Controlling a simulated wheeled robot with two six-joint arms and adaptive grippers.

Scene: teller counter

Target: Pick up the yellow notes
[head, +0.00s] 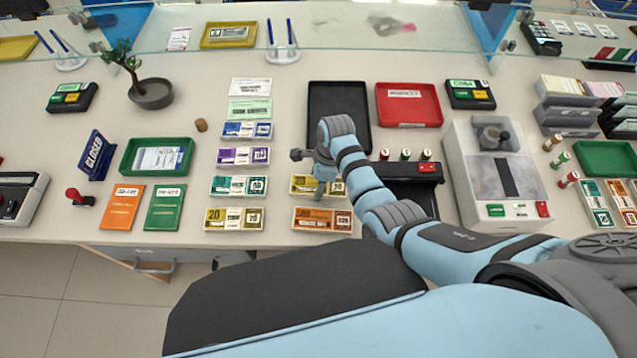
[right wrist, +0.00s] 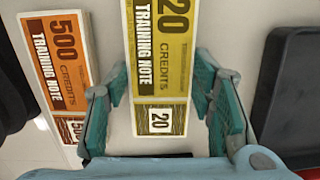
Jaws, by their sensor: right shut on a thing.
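A bundle of yellow 20-credit training notes (head: 301,185) lies in the right column of notes on the counter, partly covered by my right gripper (head: 319,190). In the right wrist view the yellow notes (right wrist: 161,62) sit between the two teal finger pads of my right gripper (right wrist: 161,95), which is shut on the bundle's long sides. I cannot tell whether the bundle is raised off the counter. A second yellow 20 bundle (head: 234,219) lies at the front of the left column. My left gripper is not in view.
An orange 500 bundle (head: 322,220) lies just in front of the held notes; it also shows in the right wrist view (right wrist: 60,62). A black tray (head: 318,95) and a red tray (head: 408,104) stand behind. A counting machine (head: 495,180) stands to the right.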

